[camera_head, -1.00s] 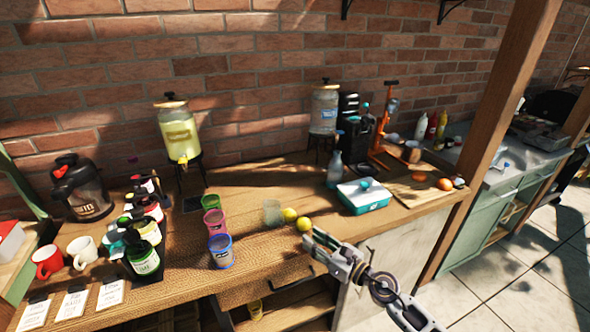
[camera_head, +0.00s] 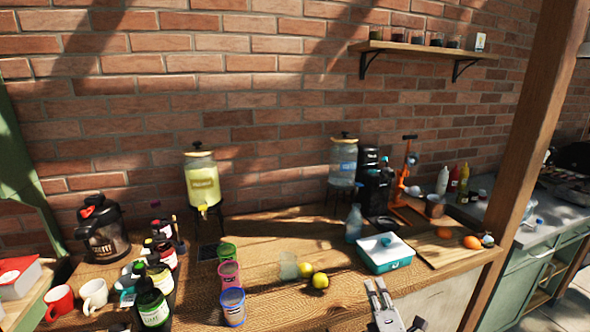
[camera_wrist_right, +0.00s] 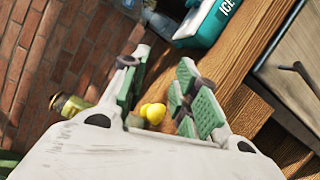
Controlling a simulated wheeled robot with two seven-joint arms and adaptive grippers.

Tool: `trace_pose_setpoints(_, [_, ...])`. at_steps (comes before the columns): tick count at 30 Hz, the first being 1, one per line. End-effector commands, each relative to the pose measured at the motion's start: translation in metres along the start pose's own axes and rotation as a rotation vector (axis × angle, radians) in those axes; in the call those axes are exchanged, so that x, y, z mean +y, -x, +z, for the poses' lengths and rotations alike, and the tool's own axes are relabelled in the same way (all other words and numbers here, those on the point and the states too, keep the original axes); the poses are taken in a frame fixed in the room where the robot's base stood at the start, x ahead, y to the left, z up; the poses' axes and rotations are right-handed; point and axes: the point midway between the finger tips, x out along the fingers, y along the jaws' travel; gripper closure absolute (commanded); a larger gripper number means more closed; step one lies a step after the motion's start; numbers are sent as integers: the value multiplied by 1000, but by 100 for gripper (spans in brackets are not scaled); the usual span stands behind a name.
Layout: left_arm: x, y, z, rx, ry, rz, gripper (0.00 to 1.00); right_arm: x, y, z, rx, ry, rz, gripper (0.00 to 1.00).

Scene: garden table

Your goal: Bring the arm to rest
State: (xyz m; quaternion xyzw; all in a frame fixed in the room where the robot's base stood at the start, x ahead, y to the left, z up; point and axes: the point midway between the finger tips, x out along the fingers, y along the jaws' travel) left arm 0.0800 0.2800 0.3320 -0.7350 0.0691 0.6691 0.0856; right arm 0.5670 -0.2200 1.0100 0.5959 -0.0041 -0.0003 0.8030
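My right gripper (camera_head: 377,284) is at the bottom of the head view, by the front edge of the wooden table (camera_head: 270,312), and points up in the picture. In the right wrist view its green-padded fingers (camera_wrist_right: 158,72) stand apart with nothing held. A yellow lemon (camera_wrist_right: 152,112) shows between them, farther off. In the head view two lemons (camera_head: 320,280) lie on the table beside a clear glass (camera_head: 288,266), left of this gripper and apart from it. My left gripper is out of view.
A teal and white box (camera_head: 384,262) stands just beyond the right gripper. A cutting board (camera_head: 440,252) with oranges is to its right. Cups (camera_head: 232,306), bottles (camera_head: 152,305) and mugs (camera_head: 94,294) fill the left. A wooden post (camera_head: 520,170) rises at the right.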

Motion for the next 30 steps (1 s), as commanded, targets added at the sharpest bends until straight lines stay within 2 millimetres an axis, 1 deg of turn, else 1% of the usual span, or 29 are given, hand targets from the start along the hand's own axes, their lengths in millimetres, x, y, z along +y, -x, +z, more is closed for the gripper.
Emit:
trace_pose_setpoints(3, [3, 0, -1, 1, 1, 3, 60, -18, 11, 13, -67, -178, -102, 70])
trace_pose_setpoints(6, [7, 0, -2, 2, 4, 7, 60, -34, 22, 20, -121, -322, -190, 70])
trace_pose_setpoints(8, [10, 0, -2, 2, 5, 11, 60, -44, 29, 23, -155, -407, -242, 70])
trace_pose_setpoints(13, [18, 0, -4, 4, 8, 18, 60, -74, 56, 27, -251, -638, -398, 70])
trace_pose_setpoints(17, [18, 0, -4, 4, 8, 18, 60, -95, 80, 24, -326, -805, -522, 70])
trace_pose_setpoints(21, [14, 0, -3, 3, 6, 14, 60, -115, 110, 16, -407, -974, -660, 70])
trace_pose_setpoints(23, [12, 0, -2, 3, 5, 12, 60, -122, 123, 11, -442, -1040, -720, 70])
trace_pose_setpoints(27, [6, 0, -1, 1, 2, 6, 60, -135, 156, -2, -526, -1184, -862, 70])
trace_pose_setpoints(30, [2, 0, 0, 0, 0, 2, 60, -140, 176, -10, -574, -1260, -947, 70])
